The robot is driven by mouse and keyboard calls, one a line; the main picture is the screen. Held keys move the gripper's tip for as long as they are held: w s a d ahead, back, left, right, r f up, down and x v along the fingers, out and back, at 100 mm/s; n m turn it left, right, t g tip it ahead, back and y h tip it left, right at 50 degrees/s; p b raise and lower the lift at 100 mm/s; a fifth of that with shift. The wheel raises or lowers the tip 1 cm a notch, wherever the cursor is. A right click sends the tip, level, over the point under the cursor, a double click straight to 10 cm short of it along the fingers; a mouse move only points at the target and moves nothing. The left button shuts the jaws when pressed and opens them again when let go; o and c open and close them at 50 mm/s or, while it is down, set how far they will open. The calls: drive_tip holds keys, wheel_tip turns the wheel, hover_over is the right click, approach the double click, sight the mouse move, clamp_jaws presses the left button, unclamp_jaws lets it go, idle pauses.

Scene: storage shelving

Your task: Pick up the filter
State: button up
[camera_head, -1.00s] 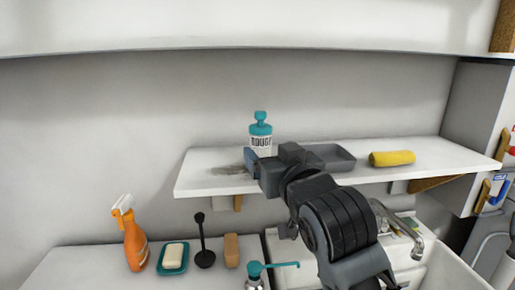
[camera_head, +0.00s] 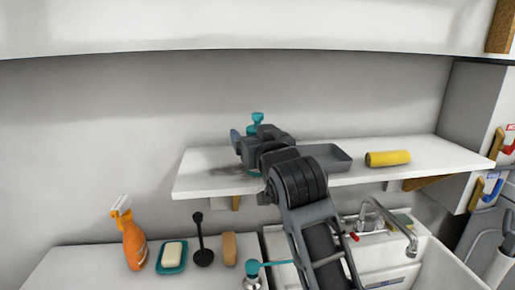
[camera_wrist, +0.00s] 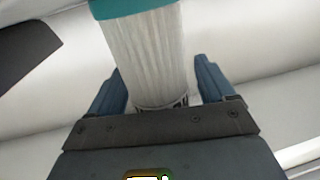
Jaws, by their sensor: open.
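The white bottle with a teal cap (camera_head: 257,118) stands on the wall shelf (camera_head: 205,185); nothing is plainly marked as a filter, so I cannot tell whether this bottle is it. My gripper (camera_head: 253,137) is at the bottle and hides most of its body in the head view. In the wrist view the white, teal-ended bottle (camera_wrist: 148,60) lies between the two blue-grey fingers of my open gripper (camera_wrist: 160,82). I cannot tell whether either finger touches it.
A grey tray (camera_head: 328,157) and a yellow roll (camera_head: 388,158) lie to the right on the shelf. Below are an orange spray bottle (camera_head: 133,240), a soap dish (camera_head: 172,258), a black plunger-like tool (camera_head: 203,256), a tan block (camera_head: 229,249) and a sink tap (camera_head: 388,217).

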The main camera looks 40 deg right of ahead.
drive_tip(key=shift+c, duration=0.4)
drive_tip(key=c, duration=1)
drive_tip(key=shift+c, duration=0.2)
drive_tip(key=shift+r, duration=0.15)
